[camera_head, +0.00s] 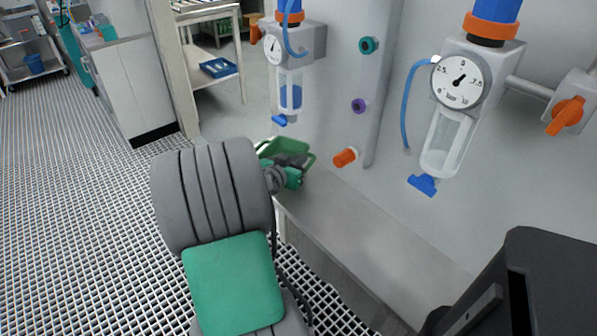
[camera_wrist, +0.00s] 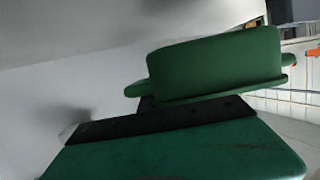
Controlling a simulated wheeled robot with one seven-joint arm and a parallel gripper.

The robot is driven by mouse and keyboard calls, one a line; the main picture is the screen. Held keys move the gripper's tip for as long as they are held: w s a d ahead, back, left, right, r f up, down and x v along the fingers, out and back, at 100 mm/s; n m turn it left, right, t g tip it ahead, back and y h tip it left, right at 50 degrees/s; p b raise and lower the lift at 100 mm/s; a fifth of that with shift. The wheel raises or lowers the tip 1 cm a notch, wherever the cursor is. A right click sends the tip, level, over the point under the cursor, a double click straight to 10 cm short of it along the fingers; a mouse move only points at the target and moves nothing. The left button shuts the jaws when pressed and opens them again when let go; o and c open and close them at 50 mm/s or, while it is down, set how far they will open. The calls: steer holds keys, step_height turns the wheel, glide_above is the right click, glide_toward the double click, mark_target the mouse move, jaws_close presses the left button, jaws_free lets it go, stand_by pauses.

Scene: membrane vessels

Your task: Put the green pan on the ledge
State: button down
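The green pan (camera_head: 291,146) is at the far end of my arm in the head view, close to the wall. It is a shallow open tray with a rim, and part of it is hidden behind my gripper (camera_head: 291,163). In the wrist view the green pan (camera_wrist: 215,65) is directly beyond the dark edge of my gripper, with a small lug at each end. My gripper appears shut on its near side; the fingertips are mostly hidden. The grey ledge (camera_head: 350,232) runs along the wall, nearer than the pan, and its visible top is bare.
Above the ledge, two gauge-and-filter units (camera_head: 462,80) with blue hoses hang on the wall. An orange knob (camera_head: 345,157) sticks out low near the pan. A shelf rack (camera_head: 212,60) holding a blue tray stands behind. Grating floor lies open at left.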

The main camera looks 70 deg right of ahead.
steer(key=shift+w+d+f, duration=0.1)
steer(key=shift+d+f, duration=0.2)
steer(key=shift+d+f+b, duration=0.15)
steer(key=shift+f+b, duration=0.2)
steer(key=shift+f, duration=1.2)
steer(key=shift+f, duration=0.1)
steer(key=shift+f, duration=0.15)
steer(key=c, duration=1.6)
jaws_free()
steer(key=shift+c, duration=0.2)
